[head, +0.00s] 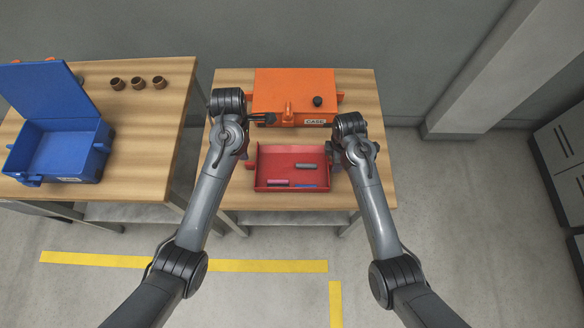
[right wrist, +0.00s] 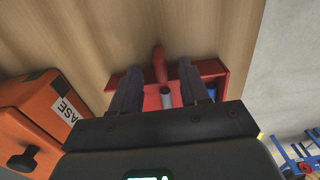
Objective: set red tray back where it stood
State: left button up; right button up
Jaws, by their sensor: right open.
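The red tray (head: 262,160) rests on the right wooden table in front of the orange case, with a few small grey, pink and blue pieces in it. My right gripper (head: 333,152) is at the tray's right side. In the right wrist view my right gripper (right wrist: 158,85) is open, with the tray's red handle (right wrist: 160,66) between its fingers; contact cannot be told. The tray's wall (right wrist: 212,68) shows behind the fingers. My left gripper (head: 264,118) is at the orange case's front left, above and apart from the tray; its finger opening is too small to tell.
The closed orange case (head: 290,88) with a black knob stands at the back of the table (head: 358,85); it is also at left in the right wrist view (right wrist: 38,105). An open blue case (head: 60,150) and three brown cups (head: 138,83) are on the left table.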

notch_tip(320, 180, up, 8)
jog(key=shift+r, duration=0.25)
dwell(0.5)
